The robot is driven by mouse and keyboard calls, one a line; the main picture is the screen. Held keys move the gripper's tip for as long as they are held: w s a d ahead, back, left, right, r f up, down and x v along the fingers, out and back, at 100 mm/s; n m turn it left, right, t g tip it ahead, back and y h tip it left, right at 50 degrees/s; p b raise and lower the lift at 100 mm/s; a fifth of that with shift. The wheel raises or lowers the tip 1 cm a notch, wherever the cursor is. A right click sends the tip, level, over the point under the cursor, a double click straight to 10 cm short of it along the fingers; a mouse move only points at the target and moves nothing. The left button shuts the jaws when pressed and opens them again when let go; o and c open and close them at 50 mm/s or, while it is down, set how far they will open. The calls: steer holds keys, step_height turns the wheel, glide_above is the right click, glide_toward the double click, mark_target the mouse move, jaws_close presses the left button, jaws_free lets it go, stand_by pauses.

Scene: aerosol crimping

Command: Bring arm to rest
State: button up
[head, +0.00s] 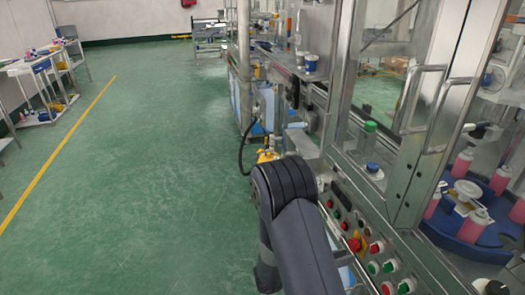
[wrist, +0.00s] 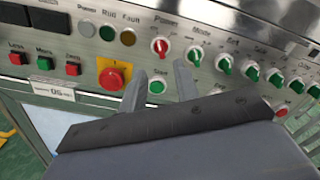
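My arm (head: 300,235) is bent in front of the machine's control panel in the head view, with its dark elbow joint at the top. The gripper end is not visible in that view. In the wrist view my gripper (wrist: 160,78) shows two grey fingers spread apart with nothing between them. They point at the control panel (wrist: 215,35), between the red emergency button on yellow (wrist: 113,76) and the row of green knobs. I cannot tell whether the fingers touch the panel.
The steel machine with glass doors (head: 405,110) fills the right side. Pink bottles (head: 462,163) stand inside on a blue turntable. A green-capped bottle (head: 368,136) stands on the ledge. The green floor (head: 130,200) at left is open, up to tables (head: 45,65).

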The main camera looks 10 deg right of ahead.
mark_target(371, 250)
steer(key=w+d+p, duration=0.1)
steer(key=d, duration=0.7)
steer(key=shift+d, duration=0.25)
steer(key=s+a+b, duration=0.1)
steer(key=a+b, duration=0.1)
steer(key=a, duration=0.9)
steer(key=d+m, duration=0.3)
steer(key=m, duration=0.1)
steer(key=d+m, duration=0.7)
steer(key=d, duration=0.1)
steer(key=shift+w+m, duration=0.4)
steer(key=shift+a, duration=0.25)
steer(key=shift+s+a+b, duration=0.15)
steer(key=shift+a+b, duration=0.1)
steer(key=shift+a, duration=0.8)
steer(key=shift+s+a+b, duration=0.15)
steer(key=shift+a+b, duration=0.1)
steer(key=shift+a, duration=0.8)
